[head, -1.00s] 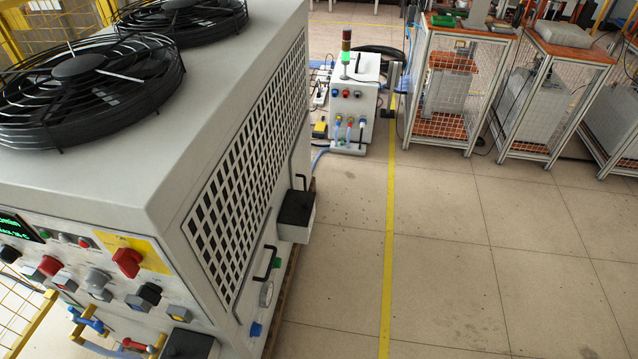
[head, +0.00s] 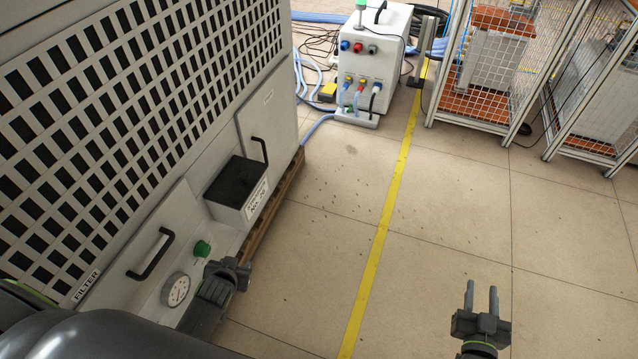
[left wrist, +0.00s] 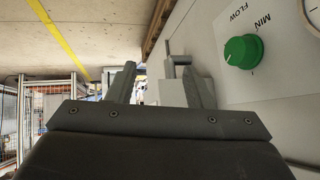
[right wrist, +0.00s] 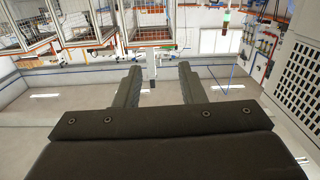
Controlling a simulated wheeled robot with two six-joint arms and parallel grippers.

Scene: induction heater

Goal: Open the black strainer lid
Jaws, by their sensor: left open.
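The black strainer lid (head: 235,180) sits flat and closed on a pale labelled box (head: 257,200) on the side of the big white machine. My left gripper (head: 236,270) is below and in front of that box, beside the gauge, apart from the lid. In the left wrist view its two fingers (left wrist: 160,88) stand apart with nothing held. A pale block shows beyond them; I cannot tell the lid there. My right gripper (head: 482,300) is out over the floor at lower right. It is open and empty, also in the right wrist view (right wrist: 154,88).
A green flow knob (head: 202,249), a round gauge (head: 177,290) and a black panel handle (head: 150,254) lie close to my left gripper. A second handle (head: 261,149) stands behind the lid. A small white unit with hoses (head: 370,60) is farther back.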

